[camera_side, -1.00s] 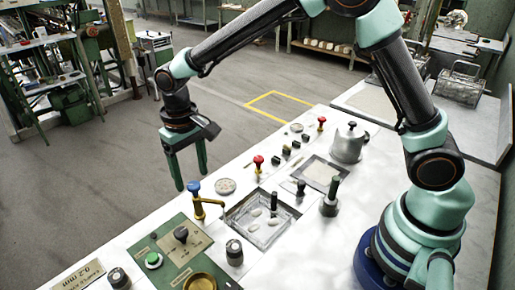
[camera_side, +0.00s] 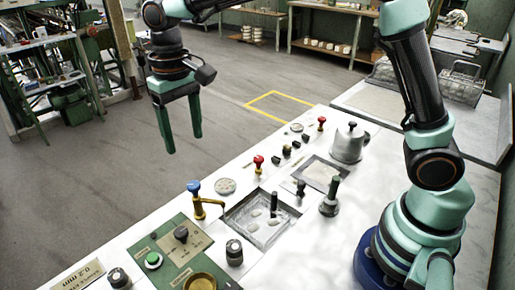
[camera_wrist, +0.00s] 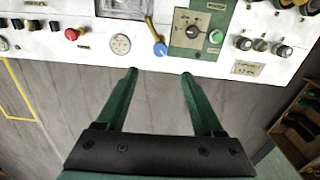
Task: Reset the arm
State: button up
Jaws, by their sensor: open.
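My gripper (camera_side: 184,144) is open and empty, its two green fingers apart and pointing down. In the side view it hangs in the air past the far edge of the white bench, above the grey floor. In the wrist view the gripper (camera_wrist: 158,72) shows its fingers spread, with the bench edge beyond their tips. The blue-handled tap (camera_side: 196,200) stands on the bench below and right of the fingers in the side view. The blue handle also shows in the wrist view (camera_wrist: 160,49), near and above the fingertips. Nothing touches the fingers.
A sunken basin (camera_side: 232,222) with pale cocoons, a red knob (camera_side: 258,163), a dark-handled lever (camera_side: 331,195), a lidded metal pot (camera_side: 349,143) and a green control panel (camera_side: 177,245) are on the bench. The floor near my gripper is clear.

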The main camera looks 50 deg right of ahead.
jog(key=s+d+r+t, duration=0.3)
jog(key=s+d+t, duration=0.2)
jog(key=s+d, duration=0.9)
jog(key=d, duration=0.3)
jog(key=shift+d+r+t, duration=0.2)
jog(key=shift+t, duration=0.1)
